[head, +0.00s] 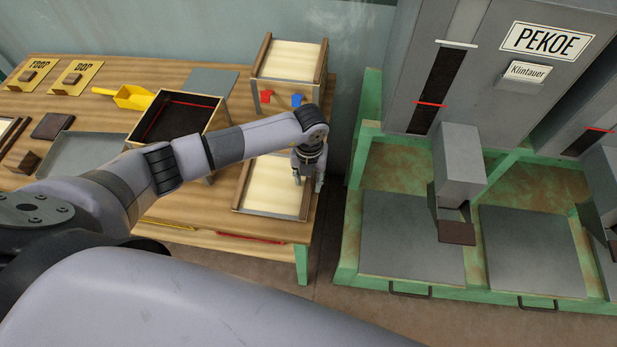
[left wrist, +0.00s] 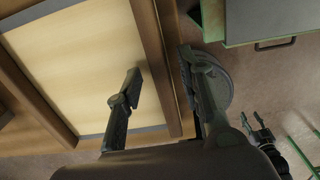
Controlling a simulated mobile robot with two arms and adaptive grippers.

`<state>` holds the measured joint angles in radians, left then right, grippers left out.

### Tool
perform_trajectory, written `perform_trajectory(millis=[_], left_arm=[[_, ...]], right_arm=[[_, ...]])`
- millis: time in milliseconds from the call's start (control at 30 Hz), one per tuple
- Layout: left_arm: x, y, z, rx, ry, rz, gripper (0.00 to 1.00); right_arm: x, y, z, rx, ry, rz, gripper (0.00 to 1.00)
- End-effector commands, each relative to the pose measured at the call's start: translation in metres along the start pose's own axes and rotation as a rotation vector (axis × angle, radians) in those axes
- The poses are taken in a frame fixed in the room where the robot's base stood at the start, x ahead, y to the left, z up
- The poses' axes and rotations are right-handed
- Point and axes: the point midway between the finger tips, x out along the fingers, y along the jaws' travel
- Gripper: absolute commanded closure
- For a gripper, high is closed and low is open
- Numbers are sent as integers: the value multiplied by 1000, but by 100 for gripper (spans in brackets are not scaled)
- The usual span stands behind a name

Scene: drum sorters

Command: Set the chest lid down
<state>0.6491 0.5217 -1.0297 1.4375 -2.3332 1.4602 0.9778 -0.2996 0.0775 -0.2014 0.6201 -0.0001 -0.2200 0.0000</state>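A cream panel with brown side rails, which looks like the chest lid (head: 268,190), lies flat at the table's right end. It also fills the left of the left wrist view (left wrist: 75,65). My left gripper (head: 306,178) points down at its right rail. In the left wrist view the fingers of my left gripper (left wrist: 160,85) are apart, one over the panel and one outside the rail; contact is not clear. Behind is a box with a cream top (head: 292,60) and red and blue catches. My right gripper (left wrist: 251,121) shows small at the lower right, fingers apart.
An open dark-lined box (head: 172,118), a yellow scoop (head: 128,97) and a grey tray (head: 85,153) are on the wooden table (head: 215,228). A green-framed machine with grey bins (head: 412,240) stands to the right across a narrow gap of floor.

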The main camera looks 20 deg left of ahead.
Motion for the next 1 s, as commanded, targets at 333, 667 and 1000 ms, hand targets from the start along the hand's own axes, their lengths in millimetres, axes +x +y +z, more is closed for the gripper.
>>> perform_trajectory(millis=[333, 667, 1000], left_arm=[[-47, 0, 2, 2, -7, -3, 65], [-107, 0, 1, 1, -3, -1, 65], [-121, 0, 0, 0, 0, 0, 65]], right_arm=[[14, 4, 2, 0, -1, 5, 58], [29, 4, 3, 1, -1, 5, 58], [30, 4, 4, 1, -1, 5, 58]])
